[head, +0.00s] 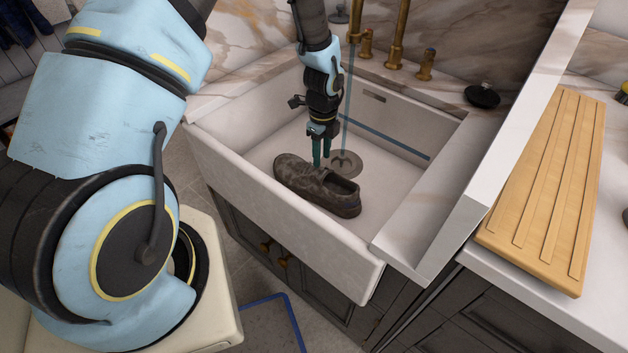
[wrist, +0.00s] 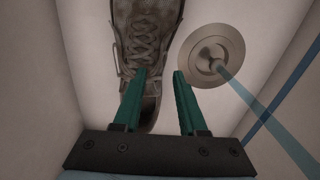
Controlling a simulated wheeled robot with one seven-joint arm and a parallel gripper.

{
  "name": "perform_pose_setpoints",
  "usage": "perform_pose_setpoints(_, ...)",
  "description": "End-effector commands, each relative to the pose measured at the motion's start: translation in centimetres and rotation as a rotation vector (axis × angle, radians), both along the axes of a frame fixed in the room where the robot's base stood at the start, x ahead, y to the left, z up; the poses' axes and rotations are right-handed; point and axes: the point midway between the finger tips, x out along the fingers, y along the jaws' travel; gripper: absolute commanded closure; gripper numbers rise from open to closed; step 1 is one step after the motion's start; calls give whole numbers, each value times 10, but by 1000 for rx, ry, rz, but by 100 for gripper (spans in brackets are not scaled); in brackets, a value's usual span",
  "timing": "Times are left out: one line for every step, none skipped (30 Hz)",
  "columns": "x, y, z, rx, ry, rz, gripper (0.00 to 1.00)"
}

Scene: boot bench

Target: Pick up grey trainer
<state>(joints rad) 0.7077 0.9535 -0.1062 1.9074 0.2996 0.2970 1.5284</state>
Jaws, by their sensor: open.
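The grey trainer (head: 318,188) sits in the white sink, near its front wall, with its opening toward the right in the head view. It looks mottled brown-grey. In the wrist view the laced trainer (wrist: 143,35) fills the upper middle, its top end cut off by the frame. My gripper (head: 321,160) points down into the sink by the trainer's far side. Its green fingers (wrist: 160,75) are apart with nothing gripped. In the wrist view the left finger overlaps the trainer and the right one is beside it. I cannot tell whether they touch it.
The sink (head: 230,172) has walls all around. A round drain (head: 346,161) lies beside the trainer, with a translucent blue water stream (head: 347,95) falling near it. Brass taps (head: 395,40) stand behind. A wooden board (head: 545,190) lies on the right counter.

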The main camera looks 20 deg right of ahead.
Motion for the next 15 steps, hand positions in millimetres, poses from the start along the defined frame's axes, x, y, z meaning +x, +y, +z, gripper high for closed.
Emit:
perform_pose_setpoints(0, 0, -3, 1, -1, 0, 59)
perform_pose_setpoints(0, 0, -4, 1, -1, 1, 59)
perform_pose_setpoints(0, 1, -6, 1, -1, 1, 59)
perform_pose_setpoints(0, 1, -8, 0, 0, 1, 59)
perform_pose_setpoints(1, 1, -10, 0, 0, 2, 59)
perform_pose_setpoints(1, 2, -13, 1, 1, 2, 59)
perform_pose_setpoints(1, 3, -17, 2, 1, 1, 59)
perform_pose_setpoints(1, 4, -21, 3, 2, 1, 59)
perform_pose_setpoints(1, 5, -26, 2, 1, 2, 59)
perform_pose_setpoints(2, 6, -30, 3, 2, 2, 59)
perform_pose_setpoints(2, 6, -34, 3, 1, 2, 59)
perform_pose_setpoints(2, 6, -40, 1, 1, 1, 59)
perform_pose_setpoints(2, 5, -44, 1, 1, 1, 59)
perform_pose_setpoints(2, 6, -47, 1, 1, 2, 59)
perform_pose_setpoints(2, 6, -51, 1, 1, 2, 59)
